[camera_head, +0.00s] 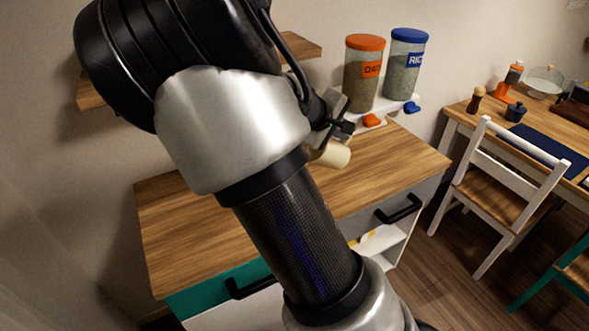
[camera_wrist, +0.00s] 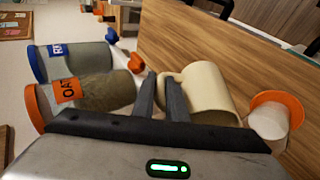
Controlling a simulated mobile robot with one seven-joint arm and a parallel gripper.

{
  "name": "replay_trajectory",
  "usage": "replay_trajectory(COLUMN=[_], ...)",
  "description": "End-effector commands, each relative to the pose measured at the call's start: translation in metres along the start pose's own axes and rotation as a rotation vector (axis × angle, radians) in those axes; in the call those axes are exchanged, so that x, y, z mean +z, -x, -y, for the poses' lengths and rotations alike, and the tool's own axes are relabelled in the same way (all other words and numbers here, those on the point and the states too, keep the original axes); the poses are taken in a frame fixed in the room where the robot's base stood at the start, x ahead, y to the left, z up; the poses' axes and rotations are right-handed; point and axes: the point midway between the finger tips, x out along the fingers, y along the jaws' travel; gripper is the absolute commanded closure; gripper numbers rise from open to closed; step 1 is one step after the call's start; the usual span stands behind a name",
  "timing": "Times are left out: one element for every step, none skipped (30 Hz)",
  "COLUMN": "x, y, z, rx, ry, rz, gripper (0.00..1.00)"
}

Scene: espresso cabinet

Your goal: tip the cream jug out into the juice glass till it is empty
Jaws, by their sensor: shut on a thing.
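The cream jug (camera_wrist: 208,92) is a pale cream cylinder with a handle. My gripper (camera_wrist: 162,84) is shut on the handle. In the head view the jug (camera_head: 333,153) hangs well tilted above the wooden counter, below my gripper (camera_head: 338,126). Its mouth and contents cannot be made out. A small whitish vessel (camera_wrist: 268,124) with a wide orange round piece at one end sits close beside the jug at the right of the wrist view; it looks like the juice glass. It is hidden behind my arm in the head view. No stream between them is visible.
A jar with an orange lid (camera_head: 363,72) and one with a blue lid (camera_head: 404,70) stand at the back, with orange (camera_head: 372,121) and blue (camera_head: 411,107) pieces before them. The wooden counter (camera_head: 400,165) is clear at right. A white chair (camera_head: 495,185) stands beyond.

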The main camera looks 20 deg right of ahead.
Motion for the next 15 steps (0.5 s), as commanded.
replay_trajectory(x=[0.0,0.001,0.001,0.001,0.002,0.003,0.004,0.005,0.005,0.006,0.007,0.007,0.008,0.009,0.009], y=[-0.001,-0.001,-0.002,-0.003,-0.004,-0.005,-0.007,-0.009,-0.011,-0.012,-0.014,-0.016,-0.018,-0.02,-0.022], z=[-0.001,-0.001,-0.001,-0.001,-0.001,-0.001,0.0,0.0,0.001,0.001,0.001,0.002,0.003,0.003,0.004], rx=[-0.004,-0.009,-0.017,-0.025,-0.034,-0.047,-0.058,-0.07,-0.087,-0.1,-0.113,-0.129,-0.141,-0.153,-0.168], ry=[-0.004,-0.006,-0.011,-0.015,-0.019,-0.025,-0.03,-0.035,-0.041,-0.048,-0.055,-0.06,-0.065,-0.069,-0.076], rz=[-0.001,-0.002,-0.004,-0.005,-0.006,-0.009,-0.009,-0.011,-0.015,-0.018,-0.021,-0.023,-0.026,-0.028,-0.031], gripper=[1.0,1.0,1.0,1.0,1.0,1.0,1.0,1.0,1.0,1.0,1.0,1.0,1.0,1.0,1.0])
